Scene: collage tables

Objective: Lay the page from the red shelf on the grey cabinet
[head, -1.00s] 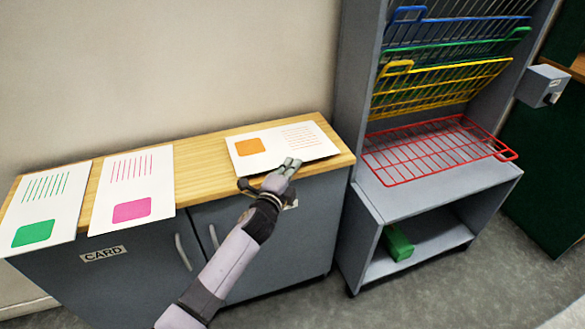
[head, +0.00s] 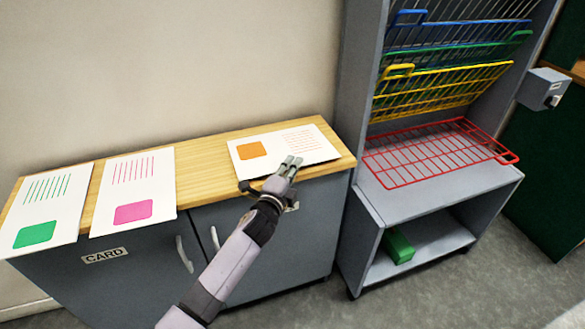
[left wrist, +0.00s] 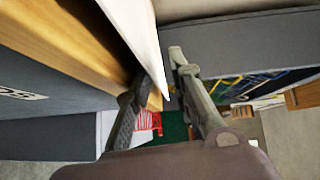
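The page with an orange square (head: 251,149) and red lines lies on the right part of the wooden top of the grey cabinet (head: 213,183). Its front edge reaches the counter's front edge. My left gripper (head: 290,164) is at the page's front edge, its two fingers apart. In the left wrist view the white page (left wrist: 150,45) runs between the spread fingers (left wrist: 160,68), with a small gap to the right-hand finger; part of the other finger is hidden. The red shelf (head: 432,152) is empty. My right gripper is not in view.
A pink-square page (head: 131,190) and a green-square page (head: 47,202) lie on the left of the cabinet, overhanging its front. The grey rack with yellow (head: 440,90), green and blue shelves stands close at the right. A green block (head: 399,247) sits in its lower bay.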

